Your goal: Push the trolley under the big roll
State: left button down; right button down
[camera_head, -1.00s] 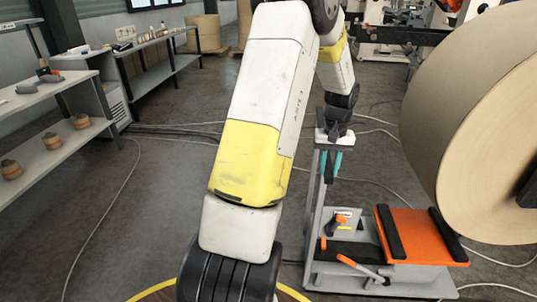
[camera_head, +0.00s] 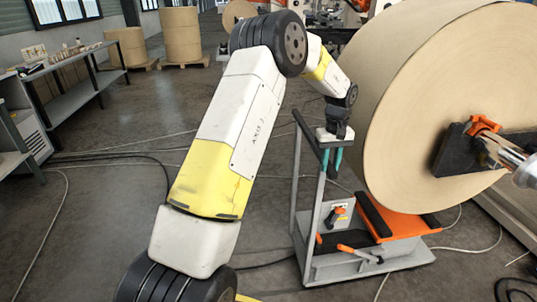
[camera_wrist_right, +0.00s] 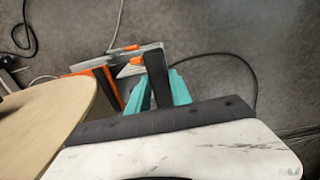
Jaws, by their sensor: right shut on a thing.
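The trolley (camera_head: 405,252) has a grey base, an upright handle frame on its left and an orange top (camera_head: 405,226) with black pads. The big brown roll (camera_head: 400,90) hangs on a shaft at the right. Its lower edge hides the back part of the orange top in the head view; the gap between them cannot be judged. My right gripper (camera_head: 331,160), with teal fingers, is shut on the handle at the top of the frame. The wrist view shows the teal fingers (camera_wrist_right: 160,92) around the black handle bar (camera_wrist_right: 157,75). My left gripper is out of view.
Cables (camera_head: 55,215) lie across the grey floor. Shelves (camera_head: 85,95) stand along the left wall, with brown rolls (camera_head: 182,35) on pallets behind. An orange clamp (camera_head: 482,125) sits on the roll's shaft. The floor left of the trolley is mostly open.

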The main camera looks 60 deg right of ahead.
jog(key=shift+s+d, duration=0.2)
jog(key=shift+s, duration=0.05)
jog(key=c, duration=1.1)
grip_release()
jog(key=shift+c, duration=0.2)
notch_tip(320, 180, up, 8)
jog(key=shift+f, duration=0.1)
